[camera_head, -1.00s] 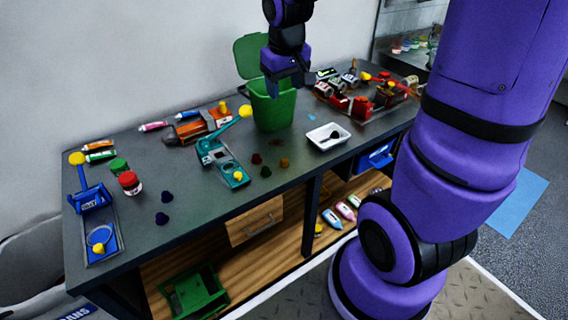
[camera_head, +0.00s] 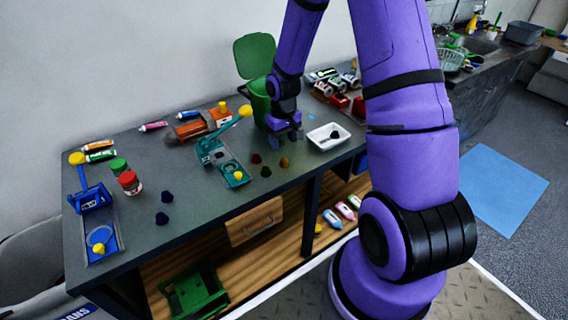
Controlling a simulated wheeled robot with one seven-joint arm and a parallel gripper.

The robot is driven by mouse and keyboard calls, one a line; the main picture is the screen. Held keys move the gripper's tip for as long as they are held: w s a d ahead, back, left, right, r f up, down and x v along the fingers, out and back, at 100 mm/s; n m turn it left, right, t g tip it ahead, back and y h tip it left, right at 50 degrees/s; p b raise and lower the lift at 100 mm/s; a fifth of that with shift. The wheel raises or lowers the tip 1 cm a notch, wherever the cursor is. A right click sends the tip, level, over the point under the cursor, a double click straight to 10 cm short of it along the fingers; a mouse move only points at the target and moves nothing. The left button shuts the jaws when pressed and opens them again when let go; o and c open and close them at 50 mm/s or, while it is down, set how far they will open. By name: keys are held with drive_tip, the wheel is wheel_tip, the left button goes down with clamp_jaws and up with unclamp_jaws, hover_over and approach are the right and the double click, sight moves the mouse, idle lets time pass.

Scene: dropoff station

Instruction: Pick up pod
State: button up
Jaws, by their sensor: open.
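Several small pods lie loose on the grey workbench (camera_head: 200,232). Two dark blue pods (camera_head: 162,218) are near the front left. A dark red pod (camera_head: 256,158), a dark green pod (camera_head: 266,171) and an orange-brown pod (camera_head: 284,162) sit close together near the middle front. My gripper (camera_head: 286,141) is open and empty, fingers pointing down, just behind and above the orange-brown pod. It is in front of the green bin and left of the white tray. The frames do not show which pod is meant.
The green bin (camera_head: 258,103) with raised lid stands behind my gripper. A white tray (camera_head: 328,137) is to its right. A teal press (camera_head: 220,160) is left of the pods, a blue press (camera_head: 95,215) at the far left.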

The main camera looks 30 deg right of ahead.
sight(284, 161)
drive_tip(key=shift+d+f, duration=0.1)
drive_tip(key=shift+f, duration=4.2)
drive_tip(key=shift+c, duration=0.2)
drive_tip(key=c, duration=0.8)
